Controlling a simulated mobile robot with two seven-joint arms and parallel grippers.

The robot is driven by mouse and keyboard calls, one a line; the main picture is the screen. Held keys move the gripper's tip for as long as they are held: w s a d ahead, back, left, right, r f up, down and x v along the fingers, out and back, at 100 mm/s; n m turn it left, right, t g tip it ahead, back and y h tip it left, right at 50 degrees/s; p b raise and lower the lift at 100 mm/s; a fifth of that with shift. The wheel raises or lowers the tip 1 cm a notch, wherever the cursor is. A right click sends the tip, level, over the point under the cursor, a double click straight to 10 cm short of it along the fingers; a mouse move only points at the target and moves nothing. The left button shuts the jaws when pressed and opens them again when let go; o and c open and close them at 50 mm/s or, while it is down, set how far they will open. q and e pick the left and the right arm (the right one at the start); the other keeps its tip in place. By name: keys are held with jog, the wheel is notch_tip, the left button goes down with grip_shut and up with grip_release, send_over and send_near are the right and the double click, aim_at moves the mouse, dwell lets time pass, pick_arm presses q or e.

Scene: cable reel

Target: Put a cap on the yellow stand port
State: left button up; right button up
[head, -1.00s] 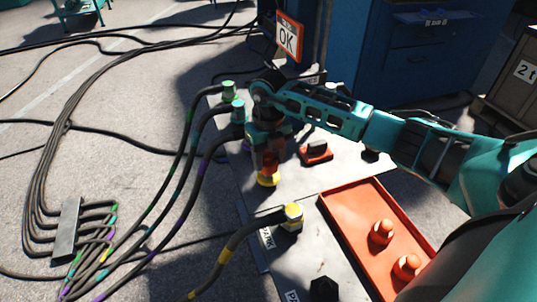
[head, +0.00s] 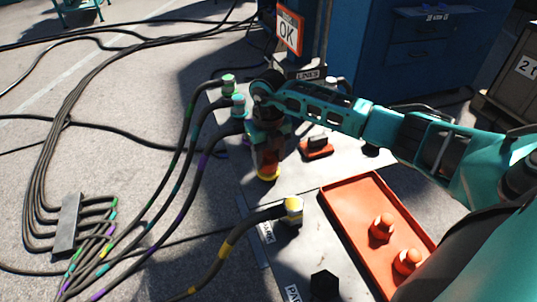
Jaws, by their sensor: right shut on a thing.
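My right gripper (head: 268,160) is shut on an orange-red cap (head: 266,158), pointing down over the stand plate. The yellow stand port (head: 268,178) shows as a yellow ring directly below the cap. The cap is at or just above the ring; I cannot tell whether it is seated, because the fingers cover much of it. Two more orange caps, one farther back (head: 382,227) and one nearer (head: 407,262), stand in the red tray (head: 349,255). My left gripper is not in view.
A yellow-banded cable ends in a yellow plug (head: 293,208) at the parking spot in front of the port. Green (head: 229,84) and cyan (head: 238,104) cable plugs stand behind left. A red-based black block (head: 317,148) sits right of the gripper. Cables cover the floor at left.

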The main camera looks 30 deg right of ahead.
jog(key=shift+f, duration=0.35)
jog(key=o, duration=1.2)
jog(key=shift+o, duration=0.2)
jog(key=shift+r, duration=0.1)
notch_tip(320, 180, up, 13)
jog(key=p, duration=0.2)
